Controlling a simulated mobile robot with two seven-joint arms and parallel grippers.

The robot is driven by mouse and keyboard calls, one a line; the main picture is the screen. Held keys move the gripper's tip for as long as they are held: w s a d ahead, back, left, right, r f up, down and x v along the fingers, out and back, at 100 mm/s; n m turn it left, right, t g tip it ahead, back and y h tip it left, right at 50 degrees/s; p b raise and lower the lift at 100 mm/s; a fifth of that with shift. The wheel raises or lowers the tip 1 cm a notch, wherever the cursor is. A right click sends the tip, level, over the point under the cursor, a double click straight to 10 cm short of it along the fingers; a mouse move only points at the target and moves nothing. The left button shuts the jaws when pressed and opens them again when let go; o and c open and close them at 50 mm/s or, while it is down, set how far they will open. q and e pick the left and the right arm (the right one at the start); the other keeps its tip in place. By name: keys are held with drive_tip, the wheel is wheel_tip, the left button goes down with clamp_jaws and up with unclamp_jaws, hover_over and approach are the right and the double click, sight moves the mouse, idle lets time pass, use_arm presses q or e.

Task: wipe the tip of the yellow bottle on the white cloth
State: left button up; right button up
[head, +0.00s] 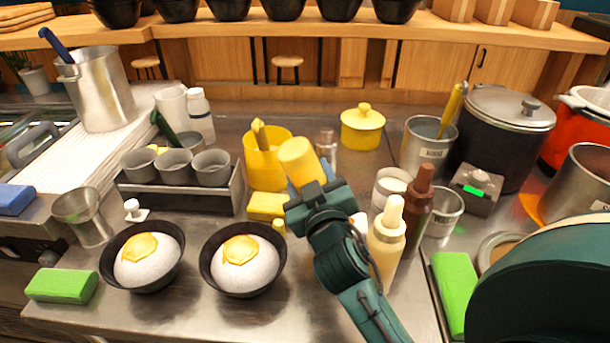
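A yellow cylinder (300,160), which looks like the body of the yellow bottle, is tilted at my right gripper (312,192). The gripper appears shut on it, above the middle of the counter. The bottle's tip is not clearly visible. A small yellow knob (279,228) shows just below left of the gripper; I cannot tell whether it belongs to the bottle. No white cloth is clearly identifiable. A white ribbed surface (75,165) lies at the left, but I cannot tell whether it is cloth. My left gripper is not in view.
Two black bowls (108,262) (207,270) hold white mounds with yellow topping. A yellow block (265,206) and a yellow container (264,170) stand beside the gripper. Cream (387,243) and brown (417,207) bottles stand right of it. Green sponges (62,286) (455,285) lie at both sides.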

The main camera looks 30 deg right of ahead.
drive_tip(key=shift+s+d+f+p, duration=0.15)
drive_tip(key=shift+s+d, duration=0.2)
drive_tip(key=shift+d, duration=0.25)
drive_tip(key=shift+s+d+r+p, duration=0.1)
drive_tip(key=shift+s+d, duration=0.3)
drive_tip(key=shift+d, duration=0.25)
drive_tip(key=shift+s+d+f+p, duration=0.15)
drive_tip(key=shift+s+d, duration=0.2)
drive_tip(key=shift+d, duration=0.25)
drive_tip(key=shift+r, duration=0.15)
wheel_tip(320, 180, up, 6)
drive_tip(key=p, duration=0.6)
drive_tip(key=shift+r, duration=0.1)
